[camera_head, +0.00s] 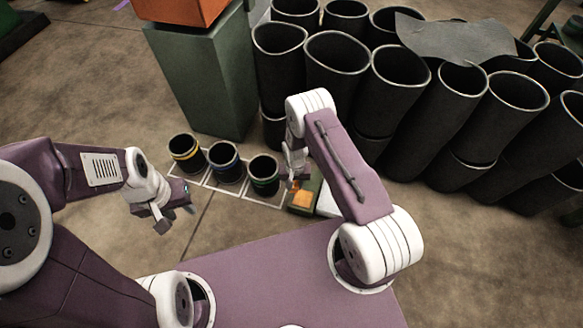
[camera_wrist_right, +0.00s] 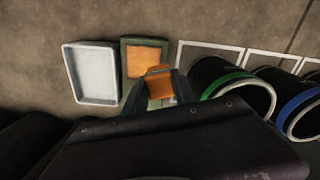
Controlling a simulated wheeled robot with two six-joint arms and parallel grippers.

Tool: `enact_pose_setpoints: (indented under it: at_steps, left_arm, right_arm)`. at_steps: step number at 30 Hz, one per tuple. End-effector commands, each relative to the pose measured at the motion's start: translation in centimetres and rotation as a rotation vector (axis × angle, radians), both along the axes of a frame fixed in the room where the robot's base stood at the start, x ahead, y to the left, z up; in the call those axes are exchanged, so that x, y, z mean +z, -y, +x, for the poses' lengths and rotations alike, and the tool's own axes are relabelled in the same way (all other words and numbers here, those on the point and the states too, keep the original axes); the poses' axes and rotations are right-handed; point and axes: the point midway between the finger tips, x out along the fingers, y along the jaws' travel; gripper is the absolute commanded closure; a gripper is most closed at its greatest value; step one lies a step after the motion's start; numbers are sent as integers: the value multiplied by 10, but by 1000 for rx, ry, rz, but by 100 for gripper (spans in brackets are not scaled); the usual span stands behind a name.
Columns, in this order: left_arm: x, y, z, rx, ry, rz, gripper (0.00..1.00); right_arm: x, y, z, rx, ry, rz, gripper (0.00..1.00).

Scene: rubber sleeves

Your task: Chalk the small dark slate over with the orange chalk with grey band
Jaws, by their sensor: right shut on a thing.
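The small slate (camera_wrist_right: 131,84) lies on the floor with a dark green frame. An orange area (camera_wrist_right: 146,54) covers the part of its face at the top of the right wrist view; the rest is partly hidden by my gripper. In the head view the slate (camera_head: 292,209) shows an orange patch too. My right gripper (camera_wrist_right: 160,93) is shut on the orange chalk (camera_wrist_right: 159,86), which is over the slate; whether it touches cannot be told. A greyish part shows below the orange. My left gripper (camera_head: 174,216) is open and empty, away from the slate.
A white tray (camera_wrist_right: 96,74) lies beside the slate. Three black sleeves with yellow (camera_head: 188,153), blue (camera_head: 225,162) and green (camera_head: 264,175) bands stand in white-outlined squares. Many large black sleeves (camera_head: 400,110) and a green pedestal (camera_head: 205,75) stand behind. Floor at left is free.

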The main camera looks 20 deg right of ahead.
Motion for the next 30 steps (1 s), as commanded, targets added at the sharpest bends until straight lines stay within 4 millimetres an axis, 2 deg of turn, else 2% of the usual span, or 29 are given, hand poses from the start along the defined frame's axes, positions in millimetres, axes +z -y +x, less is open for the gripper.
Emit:
enact_pose_setpoints:
  at_steps: [11,30]
  left_arm:
    - [-10,0,0,0,1,0,64]
    - [-58,0,0,0,0,0,64]
  right_arm:
    - [-10,-1,1,2,1,0,100]
    - [-68,-7,-4,0,1,0,100]
